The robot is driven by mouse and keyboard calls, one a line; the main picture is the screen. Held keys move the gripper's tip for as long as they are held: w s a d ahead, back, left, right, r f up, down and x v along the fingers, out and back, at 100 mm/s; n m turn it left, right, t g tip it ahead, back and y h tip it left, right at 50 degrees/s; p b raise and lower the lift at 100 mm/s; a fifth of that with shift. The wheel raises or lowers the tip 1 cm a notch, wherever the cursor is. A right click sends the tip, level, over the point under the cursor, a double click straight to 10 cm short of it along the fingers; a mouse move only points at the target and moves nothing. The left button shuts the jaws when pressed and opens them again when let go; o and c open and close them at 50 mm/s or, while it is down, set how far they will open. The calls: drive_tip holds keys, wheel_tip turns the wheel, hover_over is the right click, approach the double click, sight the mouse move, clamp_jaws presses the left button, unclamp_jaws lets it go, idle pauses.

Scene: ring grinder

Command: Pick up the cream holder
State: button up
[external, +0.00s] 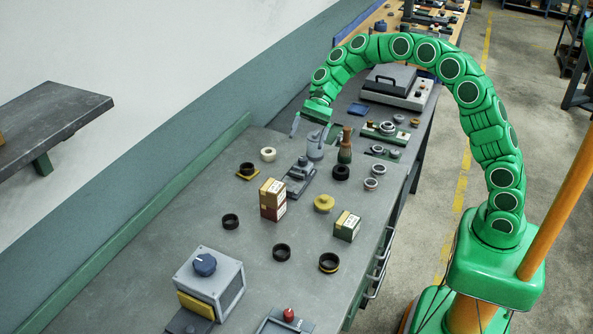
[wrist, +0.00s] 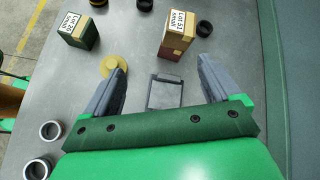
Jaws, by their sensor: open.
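A small cream ring-shaped piece (external: 268,154), which looks like the cream holder, lies on the grey workbench (external: 190,195) near its wall side. I cannot make it out in the wrist view. My gripper (external: 310,131) is open, pointing down above the far part of the bench, to the right of and beyond the cream piece. In the wrist view my gripper (wrist: 162,66) has its two grey fingers wide apart with nothing held between them.
A dark grey fixture (external: 299,178) sits near the cream piece. A brown-topped bottle-like piece (external: 345,146) stands close to the gripper's right. Stacked boxes (external: 272,198), a yellow knobbed piece (external: 324,203), a green box (external: 347,226) and several dark rings lie nearer the camera.

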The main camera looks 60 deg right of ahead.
drive_tip(key=w+d+f+m+t+y, duration=0.1)
drive_tip(key=w+d+f+m, duration=0.15)
drive_tip(key=w, duration=0.35)
drive_tip(key=w+d+f+m+t+y, duration=0.1)
drive_tip(key=w+d+f+m, duration=0.1)
drive_tip(key=w+d+f, duration=0.25)
drive_tip(key=m+t, duration=0.3)
drive_tip(key=m, duration=0.1)
approach(270, 150)
drive_tip(key=x, duration=0.3)
drive_tip(key=shift+w, duration=0.3)
drive_tip(key=shift+s+x, duration=0.15)
drive_tip(key=shift+x, duration=1.75)
drive_tip(key=shift+s+x, duration=0.1)
drive_tip(key=shift+x, duration=1.85)
drive_tip(key=shift+f, duration=0.1)
drive_tip(key=shift+c, duration=0.3)
drive_tip(key=c, duration=1)
drive_tip(key=shift+c, duration=0.2)
